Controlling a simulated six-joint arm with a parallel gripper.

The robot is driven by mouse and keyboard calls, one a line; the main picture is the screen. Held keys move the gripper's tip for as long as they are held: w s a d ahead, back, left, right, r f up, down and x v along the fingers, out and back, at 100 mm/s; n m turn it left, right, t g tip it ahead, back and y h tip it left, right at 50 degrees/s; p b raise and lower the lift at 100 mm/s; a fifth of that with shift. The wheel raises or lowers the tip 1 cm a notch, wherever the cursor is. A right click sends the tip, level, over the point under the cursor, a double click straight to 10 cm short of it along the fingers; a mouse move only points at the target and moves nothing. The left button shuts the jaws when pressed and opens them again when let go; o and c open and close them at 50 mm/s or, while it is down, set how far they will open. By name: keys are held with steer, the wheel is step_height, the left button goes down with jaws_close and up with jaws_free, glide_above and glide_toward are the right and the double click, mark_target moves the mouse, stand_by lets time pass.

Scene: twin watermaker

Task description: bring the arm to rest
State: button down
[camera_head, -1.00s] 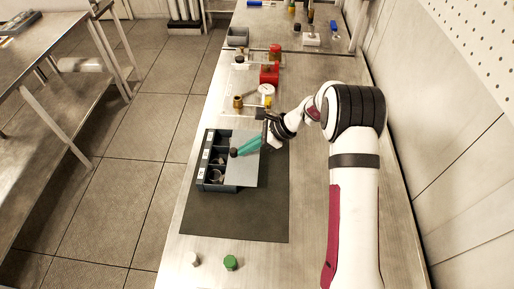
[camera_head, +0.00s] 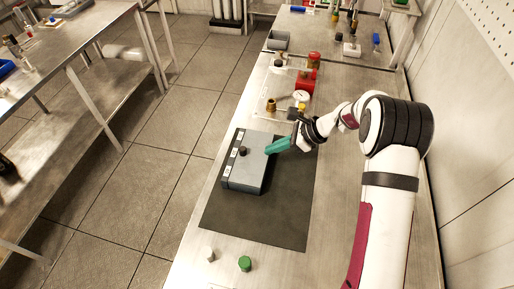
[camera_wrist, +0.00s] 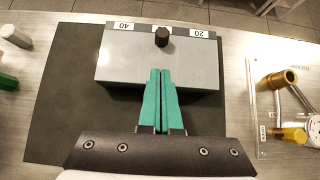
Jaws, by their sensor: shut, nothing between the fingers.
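My gripper (camera_head: 271,149) has teal fingers that are shut with nothing between them. In the wrist view its fingers (camera_wrist: 160,75) lie side by side and point at the grey box. The grey box (camera_head: 247,176) sits on the dark mat (camera_head: 275,229) with its lid closed over the compartments. A black knob (camera_head: 243,151) stands on the lid near the labelled edge. In the wrist view the box (camera_wrist: 125,62) shows its labels "40" and "20" beside the knob (camera_wrist: 162,36). The fingertips are close to the lid and knob; I cannot tell if they touch the lid.
A green cap (camera_head: 245,263) and a small white cap (camera_head: 210,254) are at the near end of the bench. Beyond the mat stand a brass fitting (camera_head: 271,105), a white gauge (camera_head: 301,97) and a red block (camera_head: 306,80). The mat's near part is bare.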

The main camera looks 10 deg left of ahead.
steer(key=v, duration=0.7)
steer(key=s+d+r+n+h, duration=0.3)
steer(key=s+r+n, duration=0.2)
steer(key=s+r, duration=0.65)
steer(key=s+d+f+n+h, duration=0.1)
steer(key=s+d+n+h, duration=0.1)
steer(key=s, duration=0.9)
steer(key=s+d+f+n+h, duration=0.1)
steer(key=s+d+n, duration=0.3)
steer(key=s, duration=0.6)
steer(key=shift+s+n+h, duration=0.4)
steer(key=shift+n+h, duration=0.2)
steer(key=shift+n, duration=0.1)
steer(key=shift+d+f, duration=0.1)
